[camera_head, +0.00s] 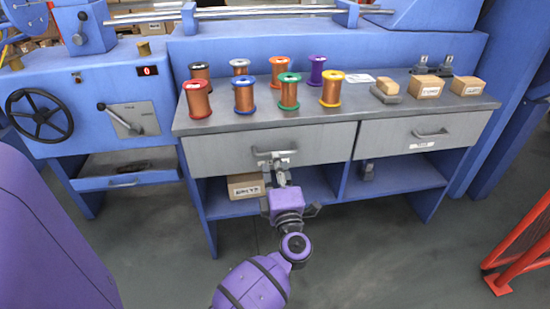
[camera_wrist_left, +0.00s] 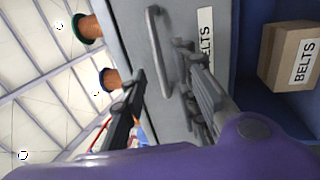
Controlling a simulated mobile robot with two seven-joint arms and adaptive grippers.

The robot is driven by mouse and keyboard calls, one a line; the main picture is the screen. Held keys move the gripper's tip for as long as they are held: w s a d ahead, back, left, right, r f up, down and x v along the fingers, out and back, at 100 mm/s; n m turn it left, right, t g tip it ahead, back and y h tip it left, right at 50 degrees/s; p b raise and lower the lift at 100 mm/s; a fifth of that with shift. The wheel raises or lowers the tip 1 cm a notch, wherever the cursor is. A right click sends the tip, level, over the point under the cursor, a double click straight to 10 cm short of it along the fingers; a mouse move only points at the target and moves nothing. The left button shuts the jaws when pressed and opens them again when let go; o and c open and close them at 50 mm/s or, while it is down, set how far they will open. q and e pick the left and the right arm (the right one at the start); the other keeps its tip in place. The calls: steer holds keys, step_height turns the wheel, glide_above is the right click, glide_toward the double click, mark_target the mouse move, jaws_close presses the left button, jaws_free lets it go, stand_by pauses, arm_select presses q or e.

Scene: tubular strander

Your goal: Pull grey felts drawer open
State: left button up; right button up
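The grey left drawer (camera_head: 225,153) sits under the bench top; its front looks flush with the bench. Its bar handle (camera_head: 275,153) also shows in the left wrist view (camera_wrist_left: 158,45). A white label (camera_wrist_left: 205,50) on the front, partly hidden by a finger, ends in "ELTS". My left gripper (camera_head: 280,170) is at this handle. In the left wrist view its two fingers (camera_wrist_left: 162,78) are apart, one on each side of the handle's near end; I cannot tell whether they touch it. My right gripper is not in view.
A second grey drawer (camera_head: 408,137) is to the right. Several wire spools (camera_head: 289,93) and small boxes (camera_head: 426,88) stand on the bench top (camera_head: 350,105). A cardboard box (camera_head: 246,187) lies on the blue shelf below. A red barrier (camera_head: 520,240) stands at right; the floor before the bench is clear.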

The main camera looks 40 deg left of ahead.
arm_select(q)
steer(key=shift+b+x, duration=0.4)
steer(key=shift+x, duration=1.95)
steer(key=shift+c, duration=0.4)
jaws_close()
steer(key=shift+f, duration=0.1)
